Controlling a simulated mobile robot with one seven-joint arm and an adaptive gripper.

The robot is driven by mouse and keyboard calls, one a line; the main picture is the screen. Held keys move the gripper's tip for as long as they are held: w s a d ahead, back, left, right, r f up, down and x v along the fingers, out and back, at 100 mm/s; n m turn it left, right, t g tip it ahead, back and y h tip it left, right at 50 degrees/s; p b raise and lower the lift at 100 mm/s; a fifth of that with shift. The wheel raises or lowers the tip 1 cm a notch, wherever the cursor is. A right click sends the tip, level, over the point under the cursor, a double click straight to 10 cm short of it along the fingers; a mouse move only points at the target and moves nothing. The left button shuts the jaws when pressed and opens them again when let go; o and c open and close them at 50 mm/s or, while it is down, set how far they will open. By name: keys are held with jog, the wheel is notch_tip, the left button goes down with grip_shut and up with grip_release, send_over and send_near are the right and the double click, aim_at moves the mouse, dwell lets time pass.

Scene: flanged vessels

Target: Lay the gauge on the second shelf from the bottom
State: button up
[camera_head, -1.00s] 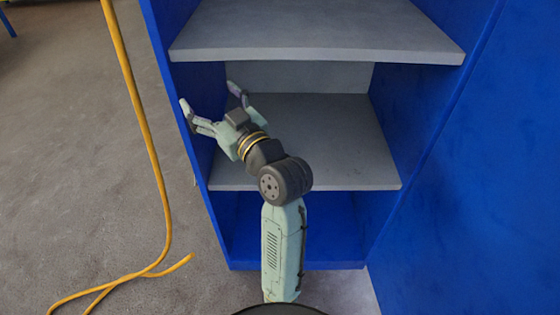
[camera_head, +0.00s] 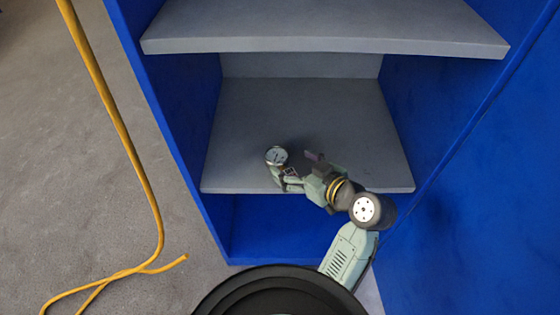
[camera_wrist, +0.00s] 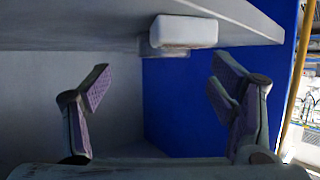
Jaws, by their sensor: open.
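The gauge (camera_head: 276,156) has a round pale dial and is on the middle grey shelf (camera_head: 350,150), left of centre and toward the front. It appears to rest on the shelf, dial up. My gripper (camera_head: 298,168) is open beside it, reaching in from the right and pointing left. In the wrist view, the spread fingers of my gripper (camera_wrist: 160,95) have nothing between them. A pale block-like shape (camera_wrist: 183,32), probably the gauge seen edge-on, touches the shelf surface beyond the fingertips. The near finger may hide part of the gauge's lower side.
Another grey shelf (camera_head: 330,28) hangs above. A blue bottom compartment (camera_head: 270,235) lies below. Blue side walls (camera_head: 470,110) bound the cabinet. The back of the middle shelf is clear. A yellow cable (camera_head: 125,140) runs down to the floor at left.

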aim_at(277, 155)
jog(key=p+x, duration=0.1)
jog(key=x, duration=0.4)
jog(key=shift+w+a, duration=0.2)
jog(key=shift+a, duration=0.25)
jog(key=shift+r, duration=0.1)
jog(key=shift+c, duration=0.2)
jog(key=c, duration=1.5)
jog(key=shift+c, duration=0.2)
